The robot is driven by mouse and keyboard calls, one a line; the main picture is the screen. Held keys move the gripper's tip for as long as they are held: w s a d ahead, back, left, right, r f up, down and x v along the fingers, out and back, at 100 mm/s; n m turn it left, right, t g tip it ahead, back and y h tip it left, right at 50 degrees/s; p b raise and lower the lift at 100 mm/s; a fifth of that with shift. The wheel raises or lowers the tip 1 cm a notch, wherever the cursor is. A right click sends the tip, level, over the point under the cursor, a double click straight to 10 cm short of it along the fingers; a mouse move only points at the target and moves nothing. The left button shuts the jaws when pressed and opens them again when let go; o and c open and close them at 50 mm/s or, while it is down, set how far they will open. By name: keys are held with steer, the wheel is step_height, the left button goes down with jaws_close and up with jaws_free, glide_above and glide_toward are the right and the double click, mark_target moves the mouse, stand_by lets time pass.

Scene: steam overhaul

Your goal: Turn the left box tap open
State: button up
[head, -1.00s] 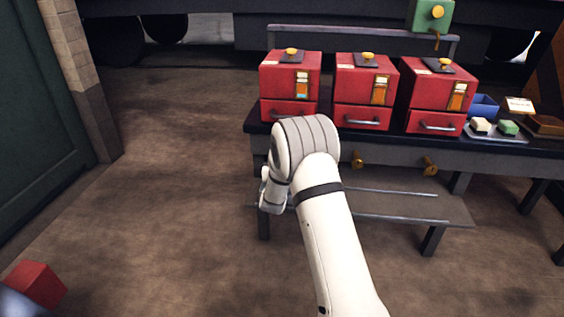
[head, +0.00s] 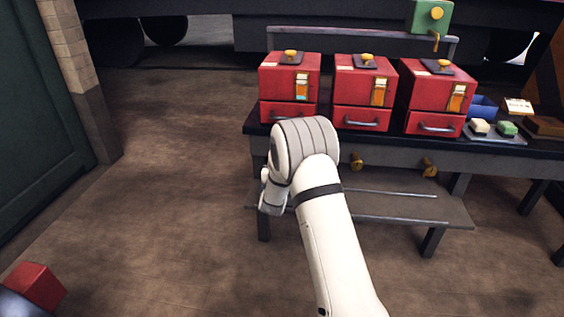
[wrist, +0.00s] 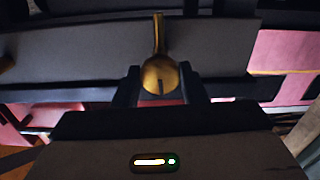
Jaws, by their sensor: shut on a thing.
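Three red boxes stand in a row on a dark bench; the left box (head: 289,76) is at the bench's left end. In the wrist view, a brass tap (wrist: 159,75) with a round body and a narrow upright part sits between the two dark fingers of my gripper (wrist: 160,88). My gripper is shut on this tap. In the head view my arm covers the place below the left box, so the left tap and my fingers are hidden there. The middle tap (head: 356,161) and the right tap (head: 429,167) show under the bench's front edge.
The bench (head: 390,152) has a low shelf (head: 400,208) and legs below. A tray (head: 495,136) with a white and a green block and a blue bin (head: 482,106) are at the right. A red block (head: 35,285) is at lower left.

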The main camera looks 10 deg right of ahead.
steer(key=shift+a+r+n+p, duration=0.1)
steer(key=shift+n+p, duration=1.1)
steer(key=shift+n, duration=3.15)
steer(key=shift+a+r+n+p, duration=0.1)
steer(key=shift+n+p, duration=1.1)
steer(key=shift+n, duration=3.15)
steer(key=shift+f, duration=0.1)
steer(key=o, duration=0.7)
steer(key=shift+w, duration=0.1)
steer(key=shift+o, duration=1.4)
steer(key=shift+d+f, duration=0.1)
steer(key=shift+d, duration=0.05)
steer(key=p+v, duration=0.2)
steer(key=v, duration=0.6)
